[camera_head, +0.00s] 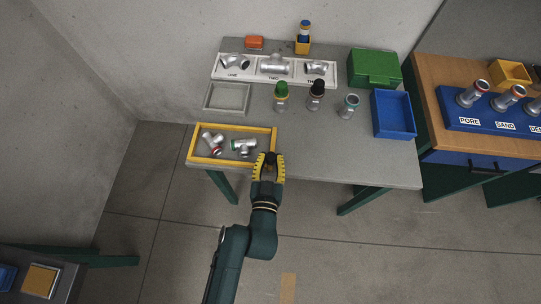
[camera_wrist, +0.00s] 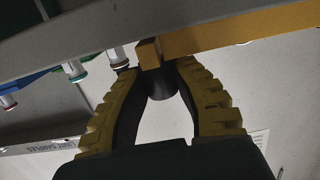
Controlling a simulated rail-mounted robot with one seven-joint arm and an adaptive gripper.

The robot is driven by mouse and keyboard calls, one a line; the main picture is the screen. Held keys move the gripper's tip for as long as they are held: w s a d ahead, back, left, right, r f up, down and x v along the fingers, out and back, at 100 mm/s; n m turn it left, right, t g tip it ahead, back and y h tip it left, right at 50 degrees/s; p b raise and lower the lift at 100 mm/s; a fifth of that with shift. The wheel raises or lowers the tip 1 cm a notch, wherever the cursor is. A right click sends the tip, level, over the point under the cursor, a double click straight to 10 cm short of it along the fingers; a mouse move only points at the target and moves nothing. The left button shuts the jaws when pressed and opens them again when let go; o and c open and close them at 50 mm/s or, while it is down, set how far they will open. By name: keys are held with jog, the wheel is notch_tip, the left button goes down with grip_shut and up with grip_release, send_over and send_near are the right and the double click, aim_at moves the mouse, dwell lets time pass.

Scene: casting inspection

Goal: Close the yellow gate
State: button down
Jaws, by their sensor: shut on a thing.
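The yellow gate appears as a yellow bar (camera_wrist: 240,32) in the wrist view, with a block-like end by my fingertips. It belongs to the yellow-edged tray (camera_head: 230,127) at the left of the grey table; which edge is the gate I cannot tell in the head view. My gripper (camera_head: 268,160) is at the tray's front right corner, by the table's front edge. In the wrist view its fingers are closed around a dark round knob (camera_wrist: 160,86) beside the bar's end. The fingers hide part of the corner in the head view.
Metal pipe fittings (camera_head: 242,147) lie in the tray. Several capped fittings (camera_head: 316,95) stand behind it on the grey table (camera_head: 320,160). A blue bin (camera_head: 393,114) and a green box (camera_head: 374,68) are at the right. The table's front right is clear.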

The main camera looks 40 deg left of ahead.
jog(key=shift+f, duration=0.3)
jog(key=c, duration=1.2)
grip_release()
jog(key=o, duration=0.4)
jog(key=shift+r, duration=0.2)
jog(key=v, duration=1.2)
